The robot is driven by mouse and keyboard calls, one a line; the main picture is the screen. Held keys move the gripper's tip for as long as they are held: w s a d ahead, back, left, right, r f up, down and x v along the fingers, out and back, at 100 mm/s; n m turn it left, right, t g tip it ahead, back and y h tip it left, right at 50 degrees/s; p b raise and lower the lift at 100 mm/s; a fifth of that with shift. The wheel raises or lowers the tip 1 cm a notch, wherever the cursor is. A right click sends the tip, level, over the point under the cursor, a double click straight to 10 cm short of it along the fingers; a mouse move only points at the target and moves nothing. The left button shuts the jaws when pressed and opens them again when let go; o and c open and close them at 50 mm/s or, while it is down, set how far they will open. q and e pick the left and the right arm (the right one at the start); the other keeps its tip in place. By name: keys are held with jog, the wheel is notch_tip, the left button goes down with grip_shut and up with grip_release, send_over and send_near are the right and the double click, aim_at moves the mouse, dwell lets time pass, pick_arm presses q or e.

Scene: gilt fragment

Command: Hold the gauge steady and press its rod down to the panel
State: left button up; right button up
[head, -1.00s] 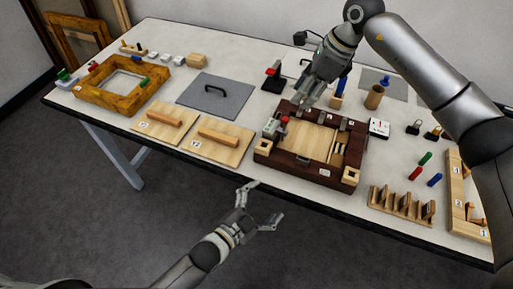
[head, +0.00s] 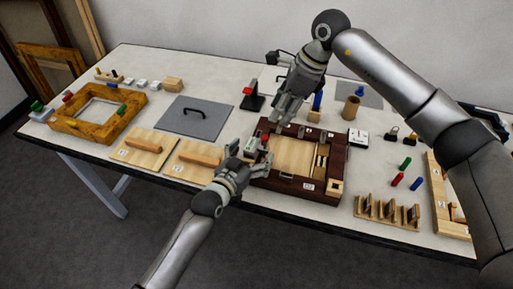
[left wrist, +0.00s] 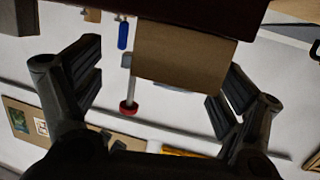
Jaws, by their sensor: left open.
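The gauge (head: 251,146) is a small pale grey piece with a red knob (head: 266,139), at the left end of the dark wooden frame around the light panel (head: 292,154). My left gripper (head: 243,161) is open in front of that left corner and partly hides it. In the left wrist view, a tan block (left wrist: 185,55) lies between the spread fingers, with gaps on both sides; I cannot tell which part it is. A thin grey rod with a red end (left wrist: 128,107) shows beside it. My right gripper (head: 284,115) points down at the frame's back edge; its jaw gap is unclear.
Two light boards with wooden handles (head: 200,154) and a grey plate with a black handle (head: 195,117) lie left of the frame. A slotted wooden rack (head: 388,212) stands front right, near loose coloured pegs (head: 398,180). A wooden cup (head: 351,107) stands behind.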

aim_at(260, 144)
pick_arm(q)
jog(key=shift+x, duration=1.6)
